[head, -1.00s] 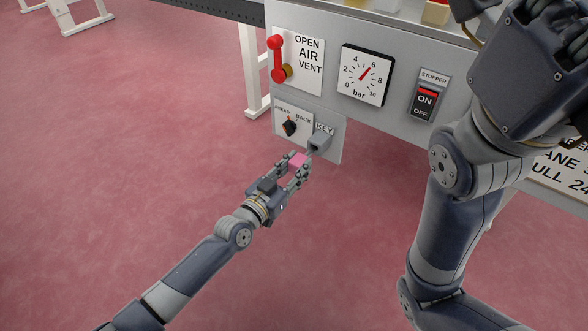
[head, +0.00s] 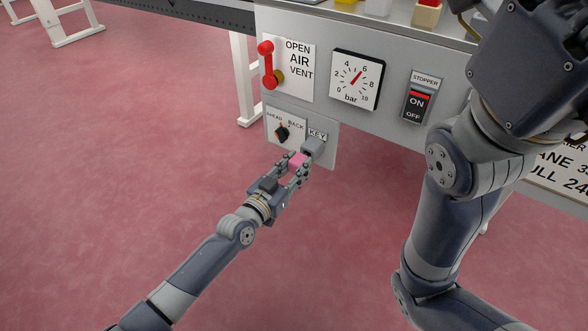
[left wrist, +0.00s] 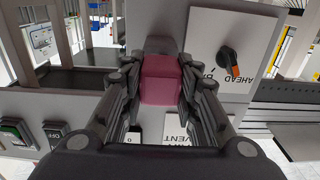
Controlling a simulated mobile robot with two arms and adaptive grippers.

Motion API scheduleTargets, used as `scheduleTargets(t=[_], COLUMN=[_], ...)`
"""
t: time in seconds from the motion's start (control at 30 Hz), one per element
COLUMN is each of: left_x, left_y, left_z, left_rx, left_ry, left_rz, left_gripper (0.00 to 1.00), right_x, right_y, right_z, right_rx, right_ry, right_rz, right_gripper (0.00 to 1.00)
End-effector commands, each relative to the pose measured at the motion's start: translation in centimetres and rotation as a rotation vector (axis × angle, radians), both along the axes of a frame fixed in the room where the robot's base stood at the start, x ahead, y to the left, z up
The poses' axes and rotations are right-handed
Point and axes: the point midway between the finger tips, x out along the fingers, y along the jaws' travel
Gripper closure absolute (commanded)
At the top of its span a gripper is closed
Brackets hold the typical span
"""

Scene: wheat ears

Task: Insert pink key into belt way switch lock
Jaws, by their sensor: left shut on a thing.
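The pink key (head: 298,160) is between the fingers of my left gripper (head: 293,169), which is shut on it. In the head view its front end is at the grey lock housing (head: 313,147) under the KEY label. I cannot tell how deep its shaft sits in the lock. In the left wrist view the pink key (left wrist: 161,80) is between my left fingers (left wrist: 160,95), with the dark lock housing (left wrist: 161,46) right behind it. My right arm fills the right of the head view; its fingertips do not show clearly.
The AHEAD/BACK switch (head: 283,133) is just left of the lock. The red air vent lever (head: 267,64), the bar gauge (head: 357,80) and the stopper switch (head: 418,104) are above on the grey panel. The pink floor is clear.

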Motion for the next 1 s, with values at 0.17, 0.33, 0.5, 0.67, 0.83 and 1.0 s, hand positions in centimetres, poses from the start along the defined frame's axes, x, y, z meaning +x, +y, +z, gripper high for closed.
scheduleTargets(t=[0.17, 0.33, 0.5, 0.67, 0.83, 1.0], left_x=[0.5, 0.9, 1.3, 1.5, 1.5, 1.4], left_y=[-0.4, -0.6, -0.9, -1.1, -1.1, -1.0], left_z=[0.0, 0.0, 0.0, 0.1, 0.1, 0.0], left_rx=[-0.001, -0.001, -0.001, -0.001, -0.001, 0.0], left_ry=[-0.002, -0.002, -0.002, -0.001, -0.001, 0.0], left_rz=[0.0, 0.0, 0.0, 0.0, 0.0, 0.0], left_gripper=[0.94, 0.94, 0.94, 0.57, 0.47, 0.47], right_x=[-0.4, -0.6, -0.6, -0.6, -0.6, -0.4], right_y=[0.0, -0.1, -0.1, -0.1, -0.1, -0.1], right_z=[-0.2, -0.4, -0.7, -0.7, -0.7, -0.7], right_rx=[0.002, 0.002, 0.002, 0.002, 0.002, 0.004], right_ry=[-0.011, -0.017, -0.017, -0.016, -0.015, -0.012], right_rz=[0.001, 0.002, 0.002, 0.001, 0.001, 0.003], right_gripper=[0.6, 0.6, 0.6, 0.6, 0.6, 0.6])
